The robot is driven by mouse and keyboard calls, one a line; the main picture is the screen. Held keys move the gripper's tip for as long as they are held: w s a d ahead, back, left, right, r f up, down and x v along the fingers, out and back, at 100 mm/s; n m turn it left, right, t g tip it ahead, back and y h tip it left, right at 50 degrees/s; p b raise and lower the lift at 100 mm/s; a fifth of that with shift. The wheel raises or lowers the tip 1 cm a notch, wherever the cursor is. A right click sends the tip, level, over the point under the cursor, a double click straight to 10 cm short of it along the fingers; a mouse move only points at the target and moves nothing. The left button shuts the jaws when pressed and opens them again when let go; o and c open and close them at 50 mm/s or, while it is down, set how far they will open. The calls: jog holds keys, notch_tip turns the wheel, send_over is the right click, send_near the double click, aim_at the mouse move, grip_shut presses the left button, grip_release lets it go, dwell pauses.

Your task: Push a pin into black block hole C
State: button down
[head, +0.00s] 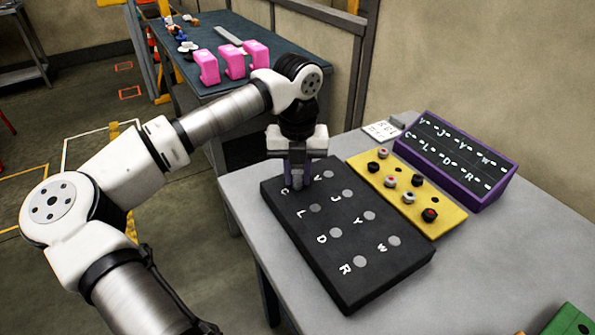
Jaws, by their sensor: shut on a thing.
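The black block (370,275) lies on the grey table, with two rows of lettered round holes. My gripper (298,180) points straight down over that end, at the C position. It is shut on a grey pin (297,181), of which only a small part shows between the fingers. Hole C itself is hidden by the fingers and pin, so I cannot tell how deep the pin sits. Hole L (315,208) and hole V (330,173) are the nearest visible ones.
A yellow plate (440,217) with several pins stands right of the block. Behind it is a purple-framed lettered box (465,165) and a white card (380,130). A green object (572,322) is at the lower right. Pink objects (232,61) stand on the far table.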

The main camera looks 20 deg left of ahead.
jog(key=shift+f, duration=0.35)
jog(key=c, duration=1.1)
grip_release()
jog(key=shift+c, duration=0.2)
notch_tip(320, 180, up, 14)
jog(key=b, duration=0.1)
jog(key=shift+b, duration=0.3)
